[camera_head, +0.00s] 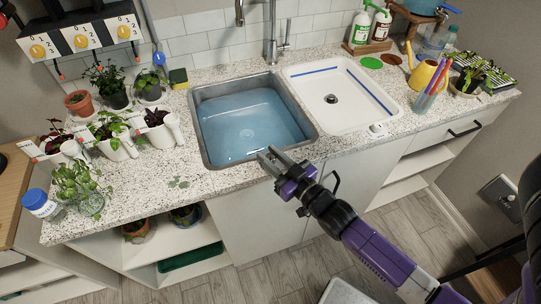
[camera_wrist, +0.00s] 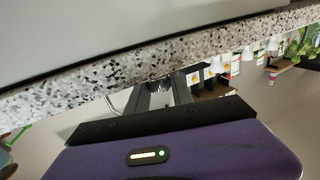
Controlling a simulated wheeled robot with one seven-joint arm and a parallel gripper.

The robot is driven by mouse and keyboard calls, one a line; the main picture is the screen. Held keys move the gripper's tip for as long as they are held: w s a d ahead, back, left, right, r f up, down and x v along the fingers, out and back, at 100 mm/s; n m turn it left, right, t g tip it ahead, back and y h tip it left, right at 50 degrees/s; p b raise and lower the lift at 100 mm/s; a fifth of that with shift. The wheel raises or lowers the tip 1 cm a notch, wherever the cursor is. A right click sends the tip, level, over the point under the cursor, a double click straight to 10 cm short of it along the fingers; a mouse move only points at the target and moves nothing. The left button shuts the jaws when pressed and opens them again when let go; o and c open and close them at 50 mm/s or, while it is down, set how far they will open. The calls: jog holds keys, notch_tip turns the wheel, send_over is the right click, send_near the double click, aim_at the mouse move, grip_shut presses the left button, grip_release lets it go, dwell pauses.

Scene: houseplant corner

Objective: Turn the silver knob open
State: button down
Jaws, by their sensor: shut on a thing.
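My gripper (camera_head: 268,155) is at the front rim of the blue-water sink (camera_head: 198,120), low over the counter's front edge. In the wrist view its two grey fingers (camera_wrist: 161,88) are close together beside the speckled counter edge. They are shut on a small silver piece (camera_wrist: 160,77), which appears to be the silver knob. The fingers hide most of it, so I cannot tell how far it is turned. In the head view the fingers cover that spot.
A silver tap (camera_head: 271,30) stands behind the sink, with a white basin (camera_head: 350,85) to the right. Potted plants (camera_head: 112,135) crowd the counter's left side. A yellow watering can (camera_head: 424,74) and pens (camera_head: 427,90) stand at right. Cabinet doors (camera_head: 262,215) are below.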

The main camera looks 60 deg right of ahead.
jog(key=shift+s+f+n+t+y, duration=0.1)
jog(key=shift+n+t+y, duration=0.05)
jog(key=shift+n+y, duration=0.7)
jog(key=shift+f+n+t+y, duration=0.15)
jog(key=shift+n+y, duration=0.4)
jog(key=shift+y, duration=0.6)
jog(key=shift+n+y+b, duration=0.4)
jog(key=shift+n+y, duration=0.1)
jog(key=shift+y, duration=0.5)
jog(key=shift+n+y+b, duration=0.3)
jog(key=shift+n+y, duration=0.4)
jog(key=shift+y, duration=0.4)
jog(key=c, duration=1.4)
grip_release()
jog(key=shift+o, duration=1.4)
jog(key=shift+r, duration=0.1)
jog(key=shift+s, duration=0.1)
